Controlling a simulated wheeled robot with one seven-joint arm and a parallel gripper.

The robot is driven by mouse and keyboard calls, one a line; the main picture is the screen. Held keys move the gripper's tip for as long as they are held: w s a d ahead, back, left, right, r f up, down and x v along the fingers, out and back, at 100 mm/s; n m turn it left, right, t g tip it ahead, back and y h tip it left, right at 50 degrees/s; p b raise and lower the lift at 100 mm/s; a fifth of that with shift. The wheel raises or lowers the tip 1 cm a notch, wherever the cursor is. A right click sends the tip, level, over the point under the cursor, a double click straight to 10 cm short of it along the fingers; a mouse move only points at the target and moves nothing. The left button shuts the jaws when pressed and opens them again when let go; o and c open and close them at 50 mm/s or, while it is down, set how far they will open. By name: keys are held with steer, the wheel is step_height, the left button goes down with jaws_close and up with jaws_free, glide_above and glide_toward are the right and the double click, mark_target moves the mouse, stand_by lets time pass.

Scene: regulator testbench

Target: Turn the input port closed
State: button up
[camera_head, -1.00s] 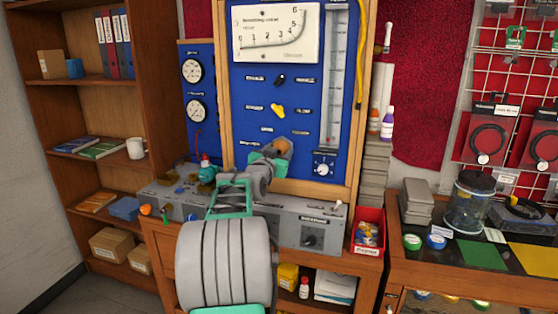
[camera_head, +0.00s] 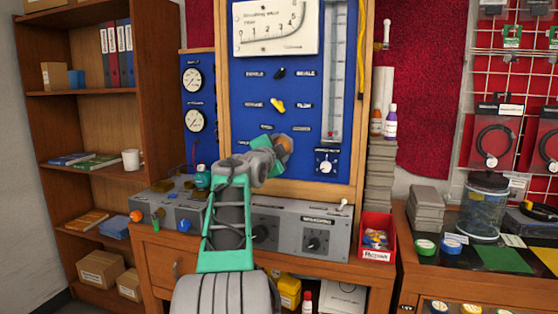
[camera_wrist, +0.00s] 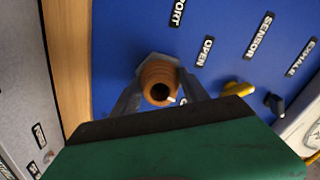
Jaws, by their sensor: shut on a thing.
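The input port (camera_wrist: 160,82) is an orange-brown, ringed round fitting with a dark hole in its end and a grey base behind it. It sits on the blue panel (camera_wrist: 120,40), beside labels ending in "PORT" and reading "OPEN". In the head view its orange part (camera_head: 286,145) shows at my gripper's end. My gripper (camera_wrist: 160,92) has one finger on each side of the port and is shut on it. A small pale tab shows at the port's lower right in the wrist view. The port's lower side and a label behind it are partly hidden.
A yellow knob (camera_head: 277,105) and a black knob (camera_head: 280,73) sit above on the panel. A dial (camera_head: 325,160) is at right. Below is a grey console (camera_head: 345,225) with knobs. A red bin (camera_head: 375,236) stands at its right end.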

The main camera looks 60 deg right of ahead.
steer(key=m+b, duration=0.3)
steer(key=m, duration=0.2)
steer(key=shift+f, duration=0.15)
steer(key=shift+m+b, duration=0.3)
steer(key=shift+m, duration=0.1)
steer(key=o, duration=1.3)
steer(key=shift+o, duration=0.2)
steer(key=s+a+b, duration=0.1)
steer(key=a, duration=0.6)
steer(key=shift+a, duration=0.35)
steer(key=shift+s, duration=0.1)
